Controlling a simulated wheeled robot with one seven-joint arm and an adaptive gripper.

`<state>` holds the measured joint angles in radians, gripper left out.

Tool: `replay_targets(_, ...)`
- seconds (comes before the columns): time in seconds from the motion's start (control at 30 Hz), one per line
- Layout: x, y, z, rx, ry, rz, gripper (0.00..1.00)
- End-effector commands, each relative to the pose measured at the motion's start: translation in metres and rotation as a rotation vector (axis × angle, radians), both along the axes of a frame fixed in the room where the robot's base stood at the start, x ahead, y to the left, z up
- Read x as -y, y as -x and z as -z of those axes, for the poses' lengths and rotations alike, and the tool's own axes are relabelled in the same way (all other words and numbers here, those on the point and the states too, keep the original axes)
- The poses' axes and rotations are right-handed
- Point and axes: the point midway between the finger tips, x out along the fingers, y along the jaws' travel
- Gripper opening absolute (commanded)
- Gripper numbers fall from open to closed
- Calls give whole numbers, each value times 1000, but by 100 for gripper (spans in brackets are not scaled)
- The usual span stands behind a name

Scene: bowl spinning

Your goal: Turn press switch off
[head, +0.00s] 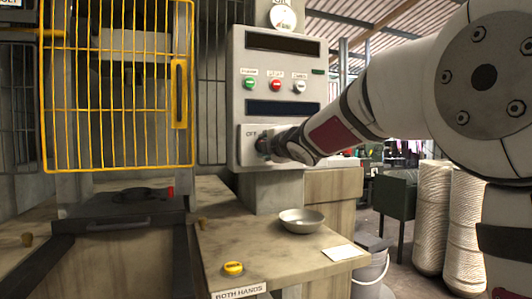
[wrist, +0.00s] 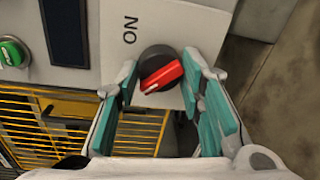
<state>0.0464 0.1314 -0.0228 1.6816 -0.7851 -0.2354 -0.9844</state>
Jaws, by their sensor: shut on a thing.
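The press switch (wrist: 163,76) is a rotary knob with a red handle on a dark round base, mounted on the light grey control panel (head: 240,97). In the wrist view its red handle sits slanted, with an "ON" label to its left. My gripper (wrist: 160,70) has its teal-padded fingers on either side of the knob, shut on it. In the head view my gripper (head: 268,145) is at the lower part of the panel beside an "OFF" label and hides most of the switch.
Green (head: 250,83), red (head: 276,85) and white (head: 299,86) buttons sit higher on the panel. A metal bowl (head: 302,221) and a yellow button (head: 233,268) are on the worktable (head: 218,245) below. A yellow cage guard (head: 120,165) stands at left.

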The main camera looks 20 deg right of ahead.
Motion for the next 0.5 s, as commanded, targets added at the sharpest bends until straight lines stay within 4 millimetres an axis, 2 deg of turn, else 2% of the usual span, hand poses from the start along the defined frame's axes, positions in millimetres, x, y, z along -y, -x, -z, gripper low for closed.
replay_targets(0.5, -1, 0, -1, 5, 39, -1, 7)
